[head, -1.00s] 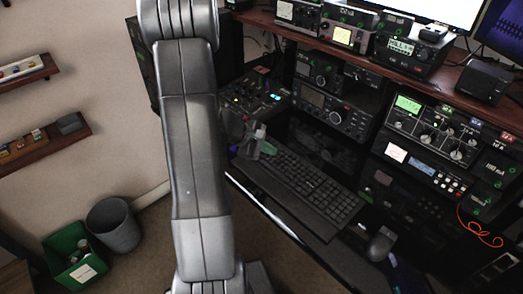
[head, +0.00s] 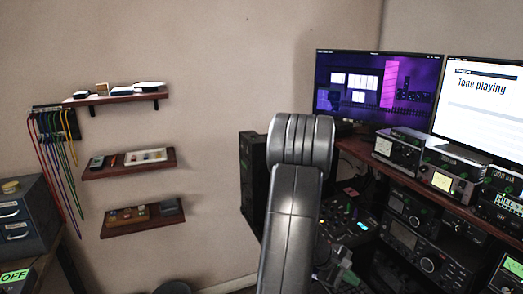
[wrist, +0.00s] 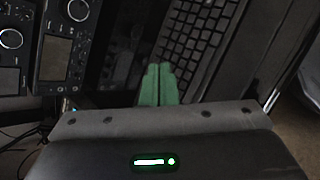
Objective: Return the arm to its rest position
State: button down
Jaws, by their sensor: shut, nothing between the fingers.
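My gripper (wrist: 158,85) shows in the wrist view as two green fingers, side by side and touching, with nothing between them. They point toward a dark keyboard (wrist: 190,45), seen beyond the fingertips; whether they touch anything I cannot tell. In the head view my grey arm rises at the lower middle, and part of my gripper (head: 345,275) shows beside it at the bottom edge. Radio units with round knobs (wrist: 12,40) sit at the left of the wrist view.
The radio desk holds a monitor (head: 482,105) reading "Tone playing", a purple-lit monitor (head: 375,90) and several meters (head: 397,150). Wall shelves (head: 130,163) and hanging cables (head: 57,150) are at the left. The wall between shelves and desk is bare.

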dwell(0.4)
notch_tip(320, 180, down, 5)
jog(key=b, duration=0.2)
jog(key=shift+b, duration=0.4)
jog(key=shift+f+b, duration=0.35)
jog(key=shift+b, duration=0.95)
jog(key=shift+r+b, duration=0.1)
jog(key=shift+b, duration=0.25)
jog(key=shift+r, duration=0.4)
jog(key=p, duration=0.3)
